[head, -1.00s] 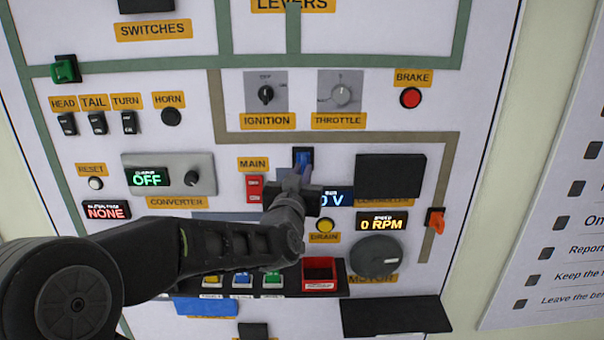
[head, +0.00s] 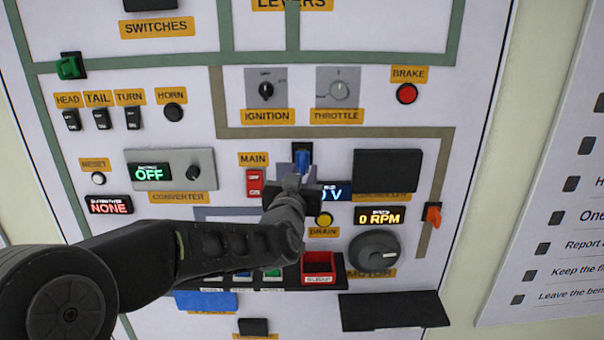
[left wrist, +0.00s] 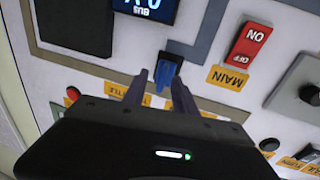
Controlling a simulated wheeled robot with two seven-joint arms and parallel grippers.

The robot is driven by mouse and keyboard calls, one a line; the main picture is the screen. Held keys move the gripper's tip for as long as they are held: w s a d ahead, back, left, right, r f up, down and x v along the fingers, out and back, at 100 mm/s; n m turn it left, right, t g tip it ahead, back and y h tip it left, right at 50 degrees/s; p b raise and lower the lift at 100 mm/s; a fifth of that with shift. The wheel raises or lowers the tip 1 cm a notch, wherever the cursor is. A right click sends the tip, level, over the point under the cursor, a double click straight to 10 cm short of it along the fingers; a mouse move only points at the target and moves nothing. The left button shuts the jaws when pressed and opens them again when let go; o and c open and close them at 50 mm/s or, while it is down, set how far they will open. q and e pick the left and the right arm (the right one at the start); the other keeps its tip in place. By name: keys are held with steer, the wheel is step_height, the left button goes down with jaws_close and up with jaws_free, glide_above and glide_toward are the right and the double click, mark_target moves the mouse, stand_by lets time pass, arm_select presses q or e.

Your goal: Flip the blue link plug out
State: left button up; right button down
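The blue link plug (head: 302,161) sits at its dark socket on the panel, right of the MAIN label. In the left wrist view, the blue plug (left wrist: 164,77) shows between and just beyond the two fingertips. My left gripper (head: 299,178) is in front of the panel just below the plug. Its fingers (left wrist: 160,83) are apart, one on each side of the plug, with visible gaps, so it looks open. Whether either finger touches the plug cannot be told. My right gripper is in neither view.
The red MAIN switch (head: 255,183) is close on the left. The BUS display (head: 336,193) and a dark controller block (head: 387,176) are on the right. The yellow DRAIN button (head: 324,220) is below. A green plug (head: 70,67) and an orange plug (head: 432,215) are farther off.

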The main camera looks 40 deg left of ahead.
arm_select(q)
steer(key=shift+s, duration=0.1)
steer(key=b+v, duration=0.1)
steer(key=v, duration=0.6)
steer(key=shift+s+d, duration=0.2)
steer(key=shift+s, duration=0.05)
stand_by(0.4)
steer(key=w+d+f+g+h, duration=0.25)
steer(key=d+f, duration=0.25)
steer(key=f, duration=0.5)
steer(key=w+d+f+g+h, duration=0.15)
steer(key=d+f+h, duration=0.3)
steer(key=f, duration=0.65)
steer(key=s+d+f+m+g+h, duration=0.1)
steer(key=s+d+f+g, duration=0.1)
steer(key=d+f, duration=0.5)
steer(key=s+d+f+g+h, duration=0.2)
steer(key=s+d+f, duration=0.15)
steer(key=f, duration=0.65)
steer(key=s+d+f+m+g+h, duration=0.1)
steer(key=s+d+f+g, duration=0.2)
steer(key=s+d+f, duration=0.3)
steer(key=s+d+f+m+g+h, duration=0.1)
steer(key=s+d+f+g, duration=0.3)
steer(key=s+f, duration=0.7)
steer(key=s+d, duration=0.2)
steer(key=s, duration=0.1)
steer(key=shift+d+f+g, duration=0.2)
steer(key=shift+g, duration=0.1)
